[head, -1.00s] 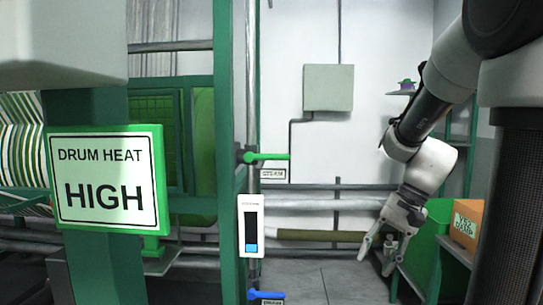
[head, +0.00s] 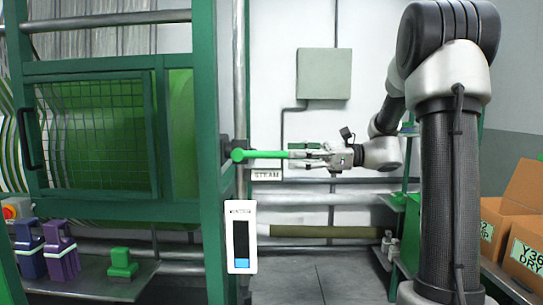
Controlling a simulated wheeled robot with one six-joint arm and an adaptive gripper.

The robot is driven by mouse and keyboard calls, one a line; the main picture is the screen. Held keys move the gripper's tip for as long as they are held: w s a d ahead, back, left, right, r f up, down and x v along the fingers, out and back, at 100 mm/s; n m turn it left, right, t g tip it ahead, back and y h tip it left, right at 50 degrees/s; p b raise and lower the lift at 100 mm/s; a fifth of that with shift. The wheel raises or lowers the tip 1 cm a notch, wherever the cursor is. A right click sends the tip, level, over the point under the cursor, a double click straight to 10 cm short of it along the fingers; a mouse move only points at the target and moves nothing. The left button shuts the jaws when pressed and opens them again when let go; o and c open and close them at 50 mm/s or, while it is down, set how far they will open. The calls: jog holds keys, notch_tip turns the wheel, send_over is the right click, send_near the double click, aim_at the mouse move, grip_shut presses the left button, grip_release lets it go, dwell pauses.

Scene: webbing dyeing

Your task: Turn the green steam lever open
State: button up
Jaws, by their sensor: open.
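The green steam lever (head: 262,154) sticks out level to the right from the green machine post, above a small STEAM label (head: 266,174). My gripper (head: 308,154) is at the lever's right end, reaching in from the right. Its fingers are open and lie about the lever's tip. The tip is partly hidden by the fingers, so I cannot tell whether they touch it.
A white gauge (head: 241,237) with a blue band hangs on the post below the lever. A grey wall box (head: 324,74) and pipes are behind. Cardboard boxes (head: 512,222) stand at right. Purple jugs (head: 61,252) sit on a shelf at lower left.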

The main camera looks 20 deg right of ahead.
aim_at(281, 156)
jog(key=x, duration=0.6)
jog(key=shift+a, duration=0.4)
jog(key=shift+c, duration=0.2)
grip_shut()
